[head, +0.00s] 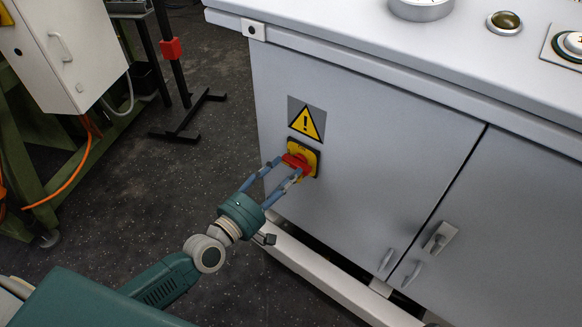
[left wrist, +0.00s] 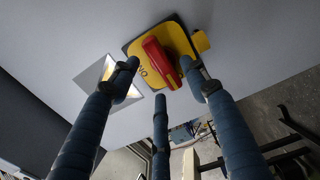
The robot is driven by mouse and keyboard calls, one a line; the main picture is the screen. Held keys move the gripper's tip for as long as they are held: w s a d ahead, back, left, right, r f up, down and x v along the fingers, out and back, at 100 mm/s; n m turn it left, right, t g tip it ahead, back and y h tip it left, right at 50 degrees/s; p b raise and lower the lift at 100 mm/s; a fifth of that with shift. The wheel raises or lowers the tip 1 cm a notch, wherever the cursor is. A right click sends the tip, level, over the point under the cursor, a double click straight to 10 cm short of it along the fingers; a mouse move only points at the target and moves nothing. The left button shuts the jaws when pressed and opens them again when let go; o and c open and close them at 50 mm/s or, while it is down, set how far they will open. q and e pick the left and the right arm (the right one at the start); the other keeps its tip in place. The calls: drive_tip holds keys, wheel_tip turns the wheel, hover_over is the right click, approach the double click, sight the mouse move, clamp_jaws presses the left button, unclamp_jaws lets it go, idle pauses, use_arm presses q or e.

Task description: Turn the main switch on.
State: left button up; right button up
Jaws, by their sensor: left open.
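The main switch is a red knob (head: 297,160) on a yellow plate (head: 316,158), mounted on the grey cabinet's front below a warning triangle. My left gripper (head: 288,169) is at the switch, with its blue-grey fingers open and pointing at the knob. In the left wrist view the red knob (left wrist: 161,63) stands slanted on the yellow plate (left wrist: 181,38), with "ON" lettering beside it. The open fingers of my left gripper (left wrist: 160,75) are spread to either side of the knob, with a third finger below. I cannot tell whether they touch it. My right gripper is not in view.
The grey cabinet (head: 360,130) has door handles (head: 440,237) at lower right and a pale rail (head: 320,272) along its base. Its top carries a round lamp (head: 505,21). A white box (head: 62,50) on a green frame stands at left.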

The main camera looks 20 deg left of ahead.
sight(293, 166)
use_arm(q)
drive_tip(key=shift+x, duration=1.75)
clamp_jaws()
